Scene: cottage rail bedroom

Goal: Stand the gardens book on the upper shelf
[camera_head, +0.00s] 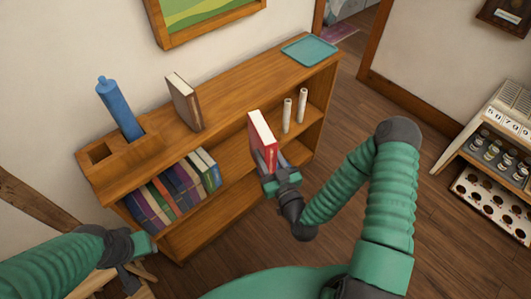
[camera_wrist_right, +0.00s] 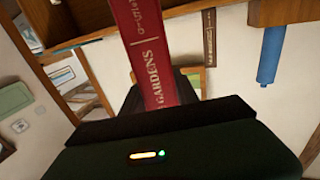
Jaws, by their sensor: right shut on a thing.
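The red gardens book (camera_head: 262,136) is upright in my right gripper (camera_head: 272,172), held in front of the shelf unit. In the right wrist view the red spine of the gardens book (camera_wrist_right: 146,50) shows "GARDENS" lettering, and the gripper (camera_wrist_right: 160,95) is shut on its lower end. The upper shelf (camera_head: 140,113) of the wooden bookcase holds several leaning books (camera_head: 180,187) at its left and two white cylinders (camera_head: 295,108) at its right. The room between them is partly behind the held book. My left gripper (camera_head: 135,262) is at the lower left; its fingers are unclear.
On the bookcase top stand a blue bottle (camera_head: 119,108) in a wooden holder, a brown book (camera_head: 184,101) and a teal tray (camera_head: 310,49). A white rack with jars (camera_head: 490,145) stands at the right. Open wooden floor (camera_head: 345,120) lies between.

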